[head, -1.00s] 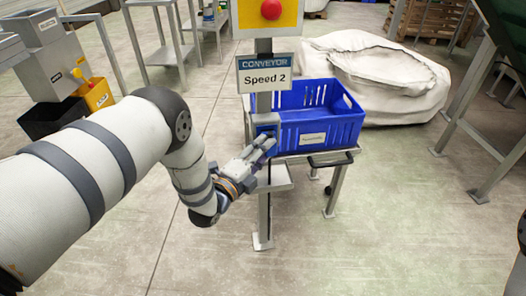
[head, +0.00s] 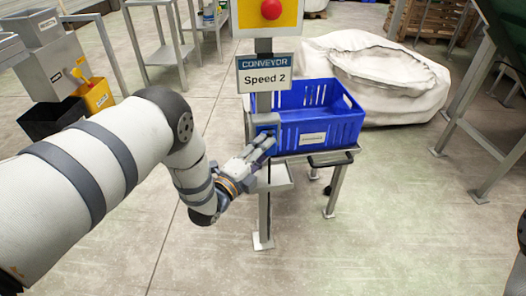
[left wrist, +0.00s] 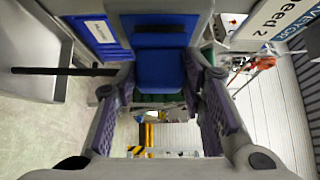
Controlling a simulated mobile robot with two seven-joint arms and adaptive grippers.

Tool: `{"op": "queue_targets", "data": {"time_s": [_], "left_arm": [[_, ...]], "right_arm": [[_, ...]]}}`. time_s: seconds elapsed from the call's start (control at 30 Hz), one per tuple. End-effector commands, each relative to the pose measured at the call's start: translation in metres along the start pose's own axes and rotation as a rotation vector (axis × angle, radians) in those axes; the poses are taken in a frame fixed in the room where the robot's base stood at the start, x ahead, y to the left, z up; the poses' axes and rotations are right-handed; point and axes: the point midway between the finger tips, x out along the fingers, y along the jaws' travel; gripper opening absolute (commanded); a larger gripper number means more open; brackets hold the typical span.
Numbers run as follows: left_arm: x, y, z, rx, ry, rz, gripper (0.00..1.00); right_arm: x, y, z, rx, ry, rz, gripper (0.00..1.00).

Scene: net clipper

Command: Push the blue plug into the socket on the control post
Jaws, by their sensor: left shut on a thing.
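The control post (head: 263,205) stands upright in the middle of the head view. Its grey socket housing (head: 267,119) with a blue face is below the Speed 2 sign; it also shows at the top of the left wrist view (left wrist: 160,27). My left gripper (head: 262,147) is right below the socket housing, beside the post. In the left wrist view, the gripper's purple-padded fingers (left wrist: 163,78) are shut on the blue plug (left wrist: 158,69). The plug's far end is close to the socket face. I cannot tell whether it is inside. My right gripper is out of view.
A blue crate (head: 318,143) sits on a small metal table behind and right of the post. A yellow box with a red button (head: 270,10) tops the post above the sign (head: 265,75). A white sack (head: 380,80) lies behind. Floor in front is clear.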

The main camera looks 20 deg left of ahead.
Motion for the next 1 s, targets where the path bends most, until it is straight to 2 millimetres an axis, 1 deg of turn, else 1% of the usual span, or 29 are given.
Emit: {"op": "queue_targets", "data": {"time_s": [0.4,0.43,0.47,0.5,0.53,0.87,0.97,1.0], "left_arm": [[0.006,0.001,0.006,0.0,0.0,0.0,0.0],[0.006,0.001,0.006,0.0,0.0,0.0,0.4],[0.006,0.0,0.006,0.0,0.0,0.0,0.47],[0.006,0.0,0.006,0.0,0.0,-0.001,0.56],[0.006,0.0,0.006,0.0,0.0,-0.001,0.61],[0.004,0.001,0.006,0.0,0.0,0.002,0.61],[-0.008,0.002,0.006,-0.001,0.0,0.004,0.61],[-0.016,0.002,0.006,0.0,0.0,0.005,0.61]], "right_arm": [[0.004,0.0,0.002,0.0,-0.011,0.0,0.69],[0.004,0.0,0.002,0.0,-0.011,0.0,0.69],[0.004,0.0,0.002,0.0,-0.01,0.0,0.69],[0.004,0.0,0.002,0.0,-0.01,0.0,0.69],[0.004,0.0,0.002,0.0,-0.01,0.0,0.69],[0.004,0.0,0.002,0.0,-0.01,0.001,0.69],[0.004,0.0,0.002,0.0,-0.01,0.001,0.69],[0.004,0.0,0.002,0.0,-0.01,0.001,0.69]]}}
